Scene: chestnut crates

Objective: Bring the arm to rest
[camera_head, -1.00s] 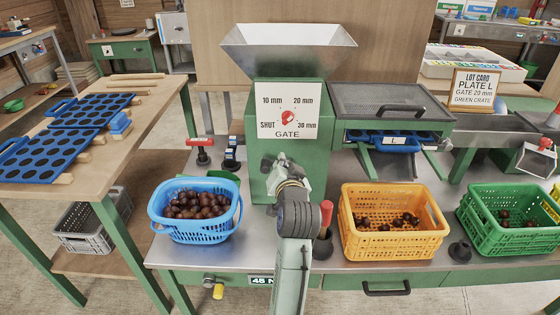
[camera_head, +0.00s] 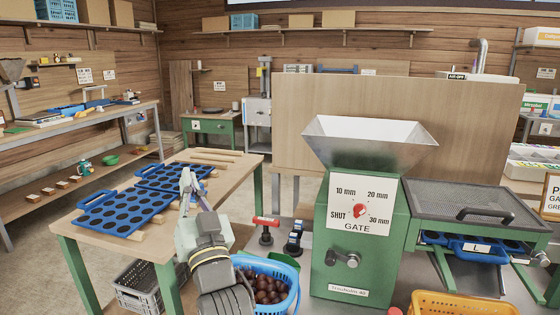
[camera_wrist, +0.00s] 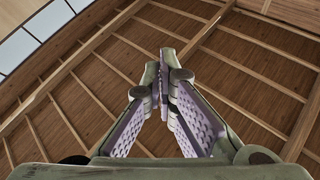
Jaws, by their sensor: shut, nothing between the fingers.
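My gripper (camera_head: 186,178) is raised in the head view, left of the green machine and above the blue basket's left side. Its fingers point up, and in the picture they overlap the blue plates on the wooden table. In the wrist view my gripper (camera_wrist: 165,62) has its fingertips together with nothing between them, and only ceiling boards and beams show beyond. My arm rises from the bottom of the head view and hides part of the blue basket.
The blue basket (camera_head: 287,304) of chestnuts stands below right of my arm. The green machine (camera_head: 335,262) with its hopper (camera_head: 370,150) is to the right. The wooden table (camera_head: 105,236) with blue plates (camera_head: 120,215) is at left. A yellow crate (camera_head: 460,303) shows at bottom right.

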